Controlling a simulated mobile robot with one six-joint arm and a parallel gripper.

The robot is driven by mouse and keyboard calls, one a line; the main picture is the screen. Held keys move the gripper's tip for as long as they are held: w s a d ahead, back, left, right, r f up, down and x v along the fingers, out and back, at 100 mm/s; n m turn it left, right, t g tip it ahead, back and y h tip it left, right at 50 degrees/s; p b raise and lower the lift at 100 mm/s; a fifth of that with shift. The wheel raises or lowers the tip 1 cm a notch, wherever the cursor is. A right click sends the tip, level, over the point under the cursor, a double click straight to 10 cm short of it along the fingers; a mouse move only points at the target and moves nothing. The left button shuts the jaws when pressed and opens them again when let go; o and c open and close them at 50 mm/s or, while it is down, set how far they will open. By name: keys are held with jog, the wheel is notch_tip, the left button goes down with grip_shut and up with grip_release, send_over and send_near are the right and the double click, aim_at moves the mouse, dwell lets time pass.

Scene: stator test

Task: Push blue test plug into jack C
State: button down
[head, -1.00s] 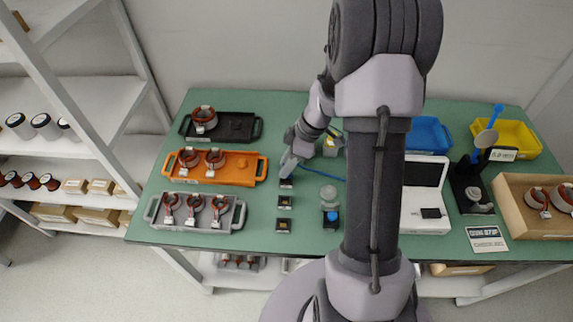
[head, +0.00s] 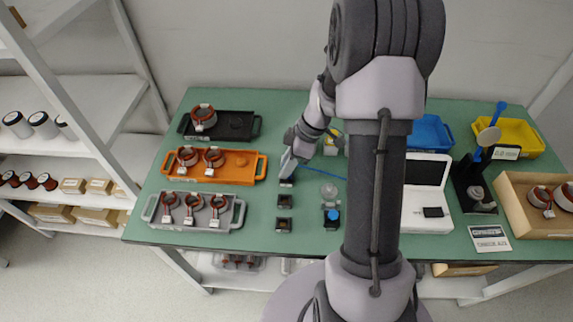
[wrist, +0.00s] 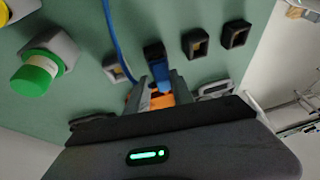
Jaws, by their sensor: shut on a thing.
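My gripper (head: 287,172) is low over the bench at the far end of the visible row of small dark jacks. In the wrist view my gripper (wrist: 161,84) is shut on the blue test plug (wrist: 157,72), whose blue cable (wrist: 112,38) runs beside it. The plug lines up with one jack of the row, and its tip is at that jack; how deep it sits I cannot tell. Jack letters are unreadable.
Left of the jacks are a grey tray (head: 156,208), an orange tray (head: 229,178) and a black tray (head: 240,134) with stators. A white device (head: 428,198) stands to the right.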

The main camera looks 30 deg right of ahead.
jog(key=shift+f+b, duration=0.6)
jog(key=shift+b, duration=0.2)
jog(key=c, duration=1)
grip_release()
jog(key=p+v, duration=0.6)
jog(key=v, duration=1.1)
jog(key=shift+d+r, duration=0.1)
jog(key=shift+r, duration=0.2)
